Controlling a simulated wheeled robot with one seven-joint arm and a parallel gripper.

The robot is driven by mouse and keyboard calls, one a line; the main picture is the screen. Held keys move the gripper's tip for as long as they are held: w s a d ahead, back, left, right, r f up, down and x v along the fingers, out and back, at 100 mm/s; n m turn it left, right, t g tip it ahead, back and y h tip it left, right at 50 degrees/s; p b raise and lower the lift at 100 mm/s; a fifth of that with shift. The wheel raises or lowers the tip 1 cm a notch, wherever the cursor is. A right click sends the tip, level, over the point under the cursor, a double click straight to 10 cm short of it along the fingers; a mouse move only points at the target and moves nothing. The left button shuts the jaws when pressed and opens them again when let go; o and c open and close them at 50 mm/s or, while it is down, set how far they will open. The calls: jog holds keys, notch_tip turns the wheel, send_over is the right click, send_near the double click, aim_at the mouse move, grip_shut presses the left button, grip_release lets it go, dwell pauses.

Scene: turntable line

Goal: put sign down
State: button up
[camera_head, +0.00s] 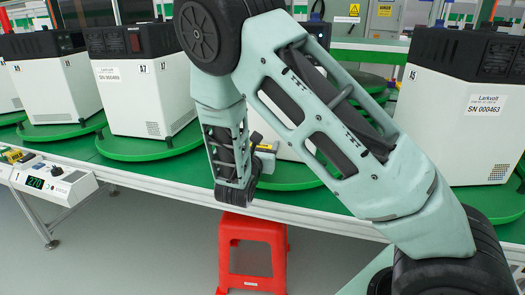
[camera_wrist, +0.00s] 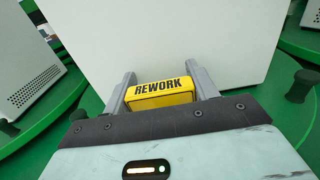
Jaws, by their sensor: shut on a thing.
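The sign is a small yellow block with black "REWORK" lettering (camera_wrist: 160,92), seen in the wrist view. My gripper (camera_wrist: 163,90) is shut on it, with one grey finger on each side. Just beyond the sign stands the plain white face of a boxy unit (camera_wrist: 180,35), on a green turntable (camera_wrist: 285,105). In the head view my arm covers most of that unit. My gripper (camera_head: 262,150) shows only in part there, low beside the turntable, with a bit of yellow at it. Whether the sign touches the turntable or the unit, I cannot tell.
White units with black tops (camera_head: 140,85) stand on green turntables (camera_head: 150,142) along the green bench. Black knobs (camera_wrist: 302,85) stick up at the turntable's edge. A device reading 270 (camera_head: 50,182) sits at the bench's front left. A red stool (camera_head: 252,235) stands below.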

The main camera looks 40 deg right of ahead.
jog(key=shift+f, duration=0.6)
jog(key=shift+f, duration=0.15)
jog(key=o, duration=1)
jog(key=shift+o, duration=0.2)
